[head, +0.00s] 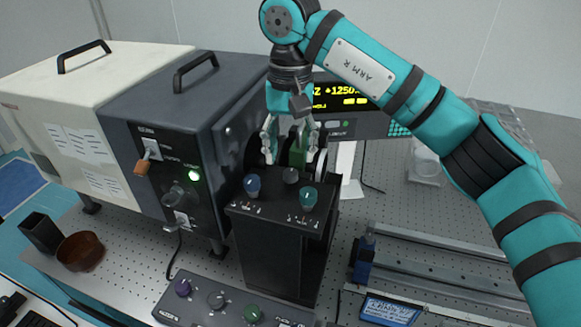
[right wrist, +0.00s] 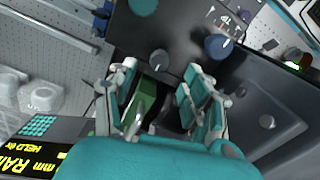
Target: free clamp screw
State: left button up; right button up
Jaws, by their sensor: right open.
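My right gripper (head: 290,150) points down behind the black control box (head: 270,245), its two fingers apart. A green block (head: 298,153) shows between the fingers. In the right wrist view the open gripper (right wrist: 160,78) has the green block (right wrist: 146,100) between its fingers, nearer the left one; I cannot tell whether they touch. A grey knob (head: 291,175) sits on the box top just in front of the fingers; it also shows in the right wrist view (right wrist: 153,60). I cannot tell for sure which part is the clamp screw. My left gripper is out of view.
A blue knob (head: 252,185) and a teal knob (head: 308,197) flank the grey one. A dark instrument housing (head: 165,110) stands close on the left, a lit display (head: 345,95) behind. Metal rails (head: 430,270) lie on the right. The perforated table (head: 410,215) has bare room between.

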aim_at(290, 172)
notch_tip(290, 172, down, 5)
jog(key=shift+r+p, duration=0.1)
jog(key=shift+p, duration=0.2)
grip_shut()
